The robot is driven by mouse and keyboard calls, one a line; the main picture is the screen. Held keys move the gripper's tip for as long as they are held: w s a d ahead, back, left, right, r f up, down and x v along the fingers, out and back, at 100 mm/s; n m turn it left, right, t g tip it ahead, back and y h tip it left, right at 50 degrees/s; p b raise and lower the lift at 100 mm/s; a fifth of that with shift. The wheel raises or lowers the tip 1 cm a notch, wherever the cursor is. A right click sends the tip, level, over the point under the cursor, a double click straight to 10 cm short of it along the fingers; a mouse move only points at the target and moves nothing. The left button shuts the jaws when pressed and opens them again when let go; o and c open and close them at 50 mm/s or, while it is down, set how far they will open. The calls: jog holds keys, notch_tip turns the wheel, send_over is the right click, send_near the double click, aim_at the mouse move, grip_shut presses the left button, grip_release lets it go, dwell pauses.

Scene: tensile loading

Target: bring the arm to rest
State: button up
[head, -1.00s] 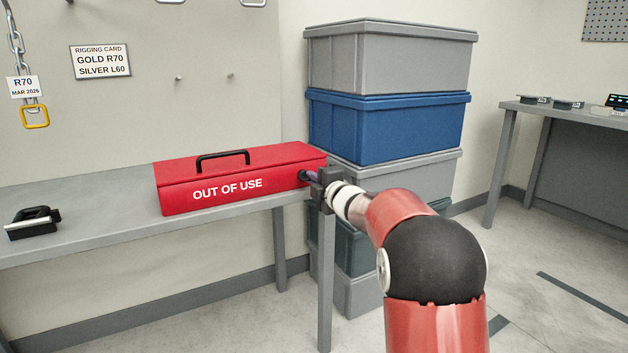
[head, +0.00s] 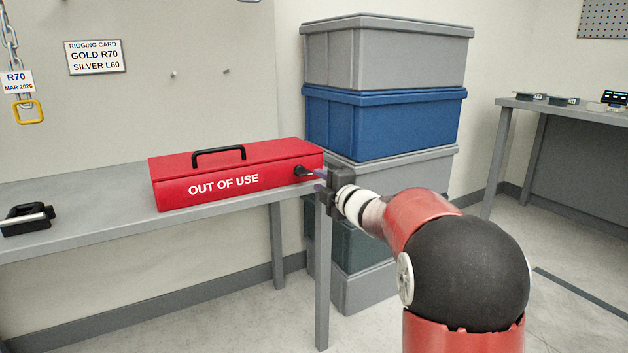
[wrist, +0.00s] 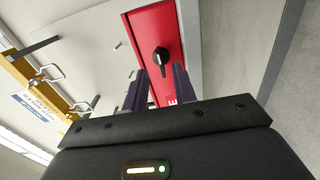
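My gripper (head: 319,181) is just off the right end of the red "OUT OF USE" box (head: 236,176), at the bench's right end. Its two dark fingers (wrist: 160,88) stand apart with nothing between them, so it is open and empty. The box's lid is down.
The grey bench (head: 90,182) holds a black-and-silver tool (head: 27,219) at left. Stacked crates (head: 382,122) stand close behind my gripper. A chain with a gold link (head: 27,111) hangs at left. A second bench (head: 560,108) is at right, with open floor before it.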

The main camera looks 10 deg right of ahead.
jog(key=shift+v, duration=0.95)
jog(key=s+d+r+m+g+h+p, duration=0.1)
jog(key=s+d+r+m+g+h, duration=0.15)
jog(key=s+m+h, duration=0.7)
jog(key=s+a+f+m+g+y, duration=0.1)
jog(key=s+a+f+m+g, duration=0.1)
jog(key=s, duration=0.8)
jog(key=s+a+f+m+g+y+p, duration=0.1)
jog(key=s+f+m+g, duration=0.3)
jog(key=s, duration=0.7)
jog(key=s+a+f+m+g+y, duration=0.2)
jog(key=s+f+m, duration=0.4)
jog(key=s, duration=0.5)
jog(key=shift+a+f+g+p, duration=0.35)
jog(key=shift+a+f+g, duration=0.15)
jog(key=shift+a+g, duration=0.05)
